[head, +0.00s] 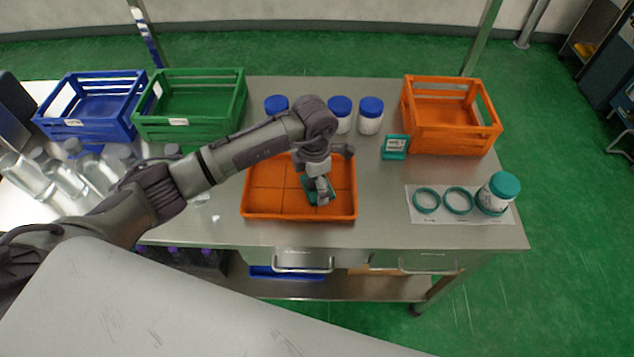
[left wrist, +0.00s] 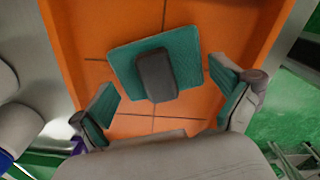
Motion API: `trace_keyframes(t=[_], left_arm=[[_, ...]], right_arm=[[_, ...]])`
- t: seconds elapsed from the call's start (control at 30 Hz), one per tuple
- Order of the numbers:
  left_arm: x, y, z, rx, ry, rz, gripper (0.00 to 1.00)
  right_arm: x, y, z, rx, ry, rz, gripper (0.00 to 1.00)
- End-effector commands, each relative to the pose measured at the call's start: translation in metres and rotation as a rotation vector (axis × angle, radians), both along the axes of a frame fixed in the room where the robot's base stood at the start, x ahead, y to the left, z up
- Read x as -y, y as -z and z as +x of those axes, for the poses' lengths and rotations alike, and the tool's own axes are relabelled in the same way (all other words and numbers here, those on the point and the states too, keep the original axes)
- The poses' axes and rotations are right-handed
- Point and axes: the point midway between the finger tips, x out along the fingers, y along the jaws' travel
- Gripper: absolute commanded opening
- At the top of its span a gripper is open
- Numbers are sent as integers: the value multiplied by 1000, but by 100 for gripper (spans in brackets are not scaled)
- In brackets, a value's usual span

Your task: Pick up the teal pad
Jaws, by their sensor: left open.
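The teal pad (left wrist: 190,62) lies in the orange tray, with a dark grey block-shaped handle (left wrist: 157,76) on its top. In the head view only a bit of the teal pad (head: 307,184) shows, the rest hidden by my gripper. My left gripper (head: 319,191) points down into the tray. In the left wrist view my left gripper (left wrist: 166,92) is open, with one teal-lined finger on each side of the pad's near part. Nothing is held between the fingers. How far above the pad they are, I cannot tell. My right gripper is not in view.
The orange tray (head: 297,218) has low walls around the pad. White jars with blue lids (head: 371,116) stand behind it. A small teal-framed sign (head: 395,147), an orange crate (head: 452,134) and a teal-lidded jar (head: 497,194) are to the right. Clear bottles (head: 70,178) stand left.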

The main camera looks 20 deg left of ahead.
Motion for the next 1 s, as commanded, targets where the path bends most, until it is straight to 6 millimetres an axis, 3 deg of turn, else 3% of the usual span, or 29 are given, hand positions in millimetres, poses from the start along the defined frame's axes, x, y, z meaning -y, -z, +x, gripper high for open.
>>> trace_keyframes(t=[0.1,0.4,0.5,0.63,1.0], left_arm=[[0,0,0,0,0,0,100],[0,1,0,-1,-1,2,50],[-1,2,-1,-2,-2,3,38],[-2,4,-1,-4,-3,5,34],[-4,6,-2,-7,-4,11,33]], right_arm=[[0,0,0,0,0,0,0],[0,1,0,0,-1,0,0],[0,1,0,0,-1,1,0],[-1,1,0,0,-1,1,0],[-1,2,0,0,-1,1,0]])
